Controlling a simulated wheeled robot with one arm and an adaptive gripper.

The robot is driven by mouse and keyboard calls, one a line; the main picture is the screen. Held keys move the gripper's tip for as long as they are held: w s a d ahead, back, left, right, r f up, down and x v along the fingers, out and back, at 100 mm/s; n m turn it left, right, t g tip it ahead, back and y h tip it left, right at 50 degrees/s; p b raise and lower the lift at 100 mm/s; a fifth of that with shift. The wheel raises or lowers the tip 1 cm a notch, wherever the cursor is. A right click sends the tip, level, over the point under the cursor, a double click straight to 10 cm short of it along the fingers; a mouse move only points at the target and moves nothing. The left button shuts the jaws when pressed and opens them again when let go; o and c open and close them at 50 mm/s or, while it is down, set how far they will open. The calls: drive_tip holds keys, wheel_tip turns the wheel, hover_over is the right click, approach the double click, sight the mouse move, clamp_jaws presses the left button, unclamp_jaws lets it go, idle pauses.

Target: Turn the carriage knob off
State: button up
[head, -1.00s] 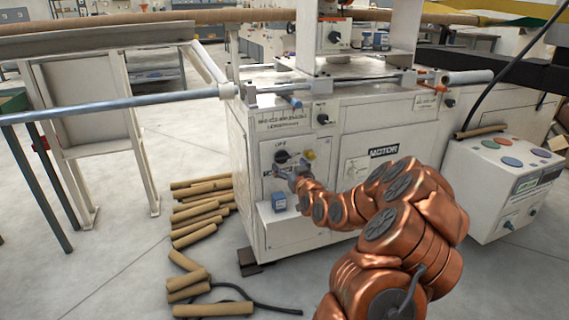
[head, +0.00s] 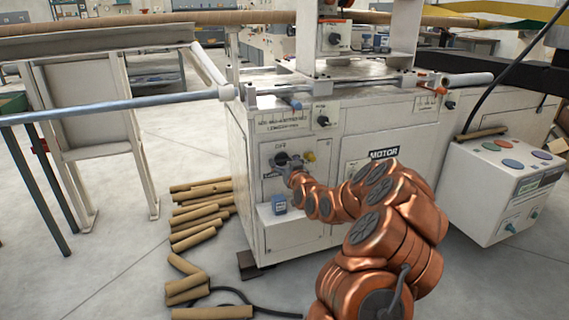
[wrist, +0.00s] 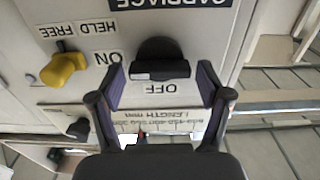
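The black carriage knob (wrist: 160,62) is on the white panel, between the CARRIAGE label (wrist: 170,3) and the OFF label (wrist: 158,88) in the wrist view. Its grip bar lies crosswise, with a pale mark at its left end, on the side of the ON label (wrist: 107,58). My gripper (wrist: 160,82) is open, one finger on each side of the knob, with visible gaps. In the head view my gripper (head: 293,167) is at the panel, just below and right of the knob (head: 281,159), partly covering the panel there.
A yellow HELD/FREE knob (wrist: 63,68) sits close to the left in the wrist view. Cardboard tubes (head: 200,215) lie on the floor left of the machine (head: 345,125).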

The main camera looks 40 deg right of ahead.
drive_tip(key=c, duration=0.8)
drive_tip(key=shift+n, duration=0.3)
drive_tip(key=n, duration=0.4)
drive_tip(key=shift+f+p, duration=0.15)
drive_tip(key=shift+p, duration=0.15)
drive_tip(key=n, duration=0.4)
drive_tip(key=shift+a+b, duration=0.1)
drive_tip(key=shift+b, duration=0.25)
drive_tip(key=n+b, duration=0.1)
drive_tip(key=n, duration=0.2)
drive_tip(key=n+b, duration=0.1)
drive_tip(key=n, duration=0.2)
drive_tip(key=shift+a+f+b, duration=0.1)
drive_tip(key=shift+f+b, duration=0.1)
drive_tip(key=shift+b, duration=0.15)
drive_tip(key=shift+n+b, duration=0.85)
drive_tip(key=shift+n, duration=0.75)
drive_tip(key=shift+r, duration=0.1)
drive_tip(key=o, duration=1.1)
